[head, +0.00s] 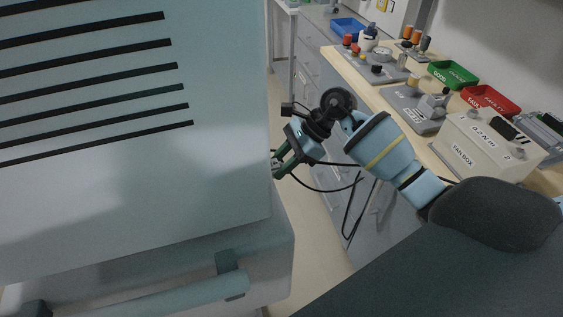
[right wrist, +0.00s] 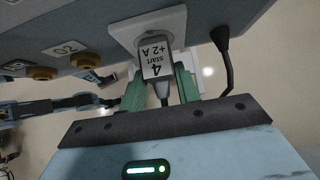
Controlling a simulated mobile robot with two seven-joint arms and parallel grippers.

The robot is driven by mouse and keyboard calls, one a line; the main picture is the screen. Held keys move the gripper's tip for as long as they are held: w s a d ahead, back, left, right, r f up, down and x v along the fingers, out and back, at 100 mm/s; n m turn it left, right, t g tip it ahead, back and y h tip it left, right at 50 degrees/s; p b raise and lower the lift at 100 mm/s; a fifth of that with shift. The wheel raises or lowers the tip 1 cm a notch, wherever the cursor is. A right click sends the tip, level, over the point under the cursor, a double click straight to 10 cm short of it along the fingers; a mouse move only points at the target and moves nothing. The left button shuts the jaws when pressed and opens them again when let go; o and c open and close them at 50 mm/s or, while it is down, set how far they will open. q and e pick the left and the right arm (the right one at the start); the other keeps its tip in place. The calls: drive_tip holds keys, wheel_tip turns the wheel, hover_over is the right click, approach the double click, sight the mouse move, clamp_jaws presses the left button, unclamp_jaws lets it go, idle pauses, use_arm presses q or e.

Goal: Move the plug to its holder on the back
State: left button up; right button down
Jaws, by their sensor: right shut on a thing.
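My right gripper (head: 282,164) is at the right edge of the large pale machine (head: 200,190) in the head view, with its fingertips partly hidden by that edge. In the right wrist view its green fingers (right wrist: 163,85) are shut on the grey plug (right wrist: 162,88), which carries a white label reading "4 start +2 A". The plug's far end meets a white square plate (right wrist: 133,26) on the machine's panel; I cannot tell how deep it sits. I cannot make out the holder. My left gripper is not recognisable in either view.
A black cable (right wrist: 224,70) hangs from the panel beside the right finger. Brass ports (right wrist: 42,72) and an O2 label are on the panel's left. In the head view a bench with a fan box (head: 480,150), a green bin (head: 452,74) and a red bin (head: 487,99) stands close behind my right arm.

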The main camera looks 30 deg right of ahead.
drive_tip(key=c, duration=0.9)
unclamp_jaws()
drive_tip(key=b+v, duration=0.1)
drive_tip(key=v, duration=0.6)
drive_tip(key=shift+s+d+r, duration=0.1)
drive_tip(key=shift+d+r, duration=0.15)
drive_tip(key=shift+r, duration=0.05)
